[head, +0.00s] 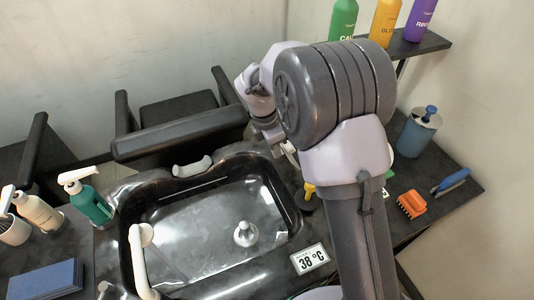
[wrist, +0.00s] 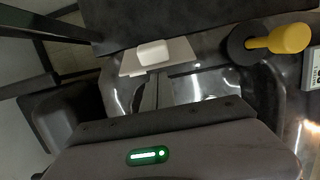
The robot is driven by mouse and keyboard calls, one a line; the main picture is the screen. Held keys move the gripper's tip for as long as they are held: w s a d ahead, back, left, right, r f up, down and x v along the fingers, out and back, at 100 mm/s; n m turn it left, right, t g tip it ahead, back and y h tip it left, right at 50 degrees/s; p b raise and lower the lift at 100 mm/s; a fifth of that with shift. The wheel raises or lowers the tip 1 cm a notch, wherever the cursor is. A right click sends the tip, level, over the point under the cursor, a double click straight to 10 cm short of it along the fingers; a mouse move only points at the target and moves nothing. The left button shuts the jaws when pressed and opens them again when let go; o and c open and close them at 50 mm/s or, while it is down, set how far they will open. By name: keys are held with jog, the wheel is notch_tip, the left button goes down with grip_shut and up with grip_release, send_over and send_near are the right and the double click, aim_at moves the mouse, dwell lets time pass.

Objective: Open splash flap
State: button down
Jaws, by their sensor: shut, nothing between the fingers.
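My gripper (head: 284,148) is above the back right edge of the black basin (head: 122,235) and is shut on nothing. In the wrist view its narrow dark fingers (wrist: 152,92) point towards a grey plate (wrist: 185,50) with a white block (wrist: 154,52). I cannot tell how far apart the fingers and block are. In the head view a white curved piece (head: 192,166) sits at the basin's back rim. No part is clearly labelled as the splash flap, and I cannot tell its position for certain.
A yellow lever (head: 309,190) stands on the basin's right side, and also shows in the wrist view (wrist: 285,38). A 38 °C display (head: 310,258) is in front. Black chairs (head: 178,112) stand behind.

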aim_at(286, 147)
jog(key=shift+w+d+r, duration=0.15)
jog(key=shift+d+r, duration=0.05)
jog(key=shift+d, duration=0.05)
jog(key=d+r+y+p, duration=0.1)
jog(key=p, duration=0.3)
jog(key=shift+w+r+g, duration=0.15)
jog(key=shift+g, duration=0.15)
jog(key=p, duration=0.1)
jog(key=d+p, duration=0.1)
jog(key=p, duration=0.1)
jog(key=shift+w+d+r, duration=0.15)
jog(key=shift+w+r, duration=0.1)
jog(key=shift+w, duration=0.05)
jog(key=shift+w+d+p, duration=0.3)
jog(key=shift+d+p, duration=0.45)
jog(key=shift+p, duration=0.2)
jog(key=shift+w+r, duration=0.1)
